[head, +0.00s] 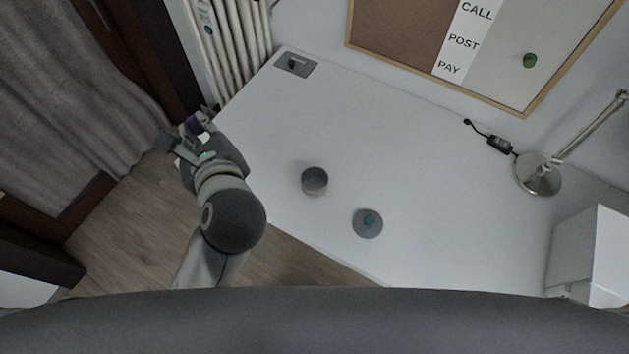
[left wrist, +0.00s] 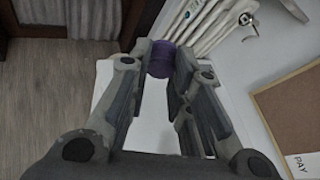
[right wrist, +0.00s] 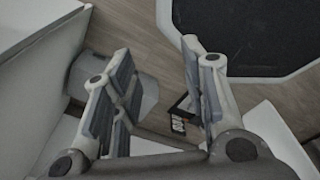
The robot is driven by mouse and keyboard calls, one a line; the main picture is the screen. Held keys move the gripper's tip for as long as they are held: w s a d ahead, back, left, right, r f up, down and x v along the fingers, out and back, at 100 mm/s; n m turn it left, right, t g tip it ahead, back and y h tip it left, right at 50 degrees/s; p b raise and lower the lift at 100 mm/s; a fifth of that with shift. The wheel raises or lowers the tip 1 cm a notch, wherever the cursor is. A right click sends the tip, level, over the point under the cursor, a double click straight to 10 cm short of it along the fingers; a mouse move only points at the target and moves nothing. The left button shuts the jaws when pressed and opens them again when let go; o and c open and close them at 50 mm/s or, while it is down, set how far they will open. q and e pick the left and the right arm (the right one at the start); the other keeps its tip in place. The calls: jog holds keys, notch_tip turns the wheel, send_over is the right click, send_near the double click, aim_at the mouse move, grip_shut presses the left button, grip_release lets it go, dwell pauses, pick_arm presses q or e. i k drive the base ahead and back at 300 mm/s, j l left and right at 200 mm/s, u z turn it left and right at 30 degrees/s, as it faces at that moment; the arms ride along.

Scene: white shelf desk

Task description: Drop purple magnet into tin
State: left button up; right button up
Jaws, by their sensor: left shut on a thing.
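The purple magnet (head: 193,125) is held by my left gripper (head: 188,130) beyond the desk's left edge, near the radiator. In the left wrist view the round purple magnet (left wrist: 161,60) sits between the fingertips (left wrist: 166,48). The tin (head: 314,180) is a small grey round container, open at the top. It stands on the desk near its front edge, to the right of and lower in the picture than my left gripper. My right gripper (right wrist: 155,55) shows only in its own wrist view; its fingers are apart and nothing is between them.
A grey disc (head: 367,228) with a teal knob-like spot lies right of the tin. A grey plate (head: 283,61) lies at the desk's far left corner. A lamp base (head: 538,174) and white box (head: 590,255) are at right. A green magnet (head: 530,60) is on the board.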

aim_at(316, 186)
jog(key=k+l, duration=0.15)
jog(key=l, duration=0.2)
jog(key=k+l+u, duration=0.15)
jog(key=l, duration=0.2)
jog(key=k+l, duration=0.15)
jog(key=l, duration=0.15)
jog(key=k+l+u, duration=0.1)
jog(key=l, duration=0.2)
